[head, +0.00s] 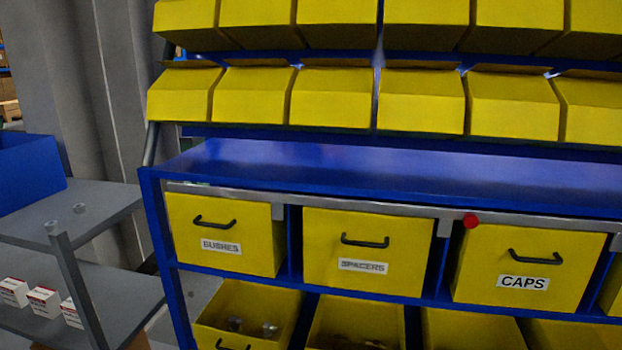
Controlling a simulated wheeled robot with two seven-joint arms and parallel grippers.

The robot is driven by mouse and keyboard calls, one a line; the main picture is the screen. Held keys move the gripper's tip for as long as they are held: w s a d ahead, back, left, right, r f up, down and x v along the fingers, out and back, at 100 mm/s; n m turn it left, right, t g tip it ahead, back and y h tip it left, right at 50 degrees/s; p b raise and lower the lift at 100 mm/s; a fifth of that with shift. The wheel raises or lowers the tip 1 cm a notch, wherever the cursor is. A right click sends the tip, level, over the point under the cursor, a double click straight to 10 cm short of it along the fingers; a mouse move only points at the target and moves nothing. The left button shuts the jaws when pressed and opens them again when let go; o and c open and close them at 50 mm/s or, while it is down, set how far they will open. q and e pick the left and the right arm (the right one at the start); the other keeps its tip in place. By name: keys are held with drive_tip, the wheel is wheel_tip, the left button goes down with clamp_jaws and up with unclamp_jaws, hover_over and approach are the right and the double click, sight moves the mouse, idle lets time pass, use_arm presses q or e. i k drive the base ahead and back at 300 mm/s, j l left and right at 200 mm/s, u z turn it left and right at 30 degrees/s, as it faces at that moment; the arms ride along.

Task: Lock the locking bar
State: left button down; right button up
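A grey metal locking bar (375,208) runs along the front of the blue rack, just above the upper row of yellow drawers. It carries a red knob (471,221) above the left part of the CAPS drawer (482,262). Short grey tabs hang from the bar near the right edges of the BUSHES drawer (190,237), the SPACERS drawer (325,249) and the CAPS drawer. These three drawers look closed, each with a black handle. Neither of my grippers is in view.
Below are open yellow bins (445,330) with parts inside some. Two rows of yellow bins (420,103) hang above the blue shelf (330,165), which is clear. At left stands a grey cart (100,208) with a blue crate (25,175) and small white boxes (43,301).

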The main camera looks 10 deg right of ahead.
sight(472, 219)
drive_tip(key=l+z, duration=0.6)
drive_tip(key=z, duration=0.2)
drive_tip(key=k, duration=0.05)
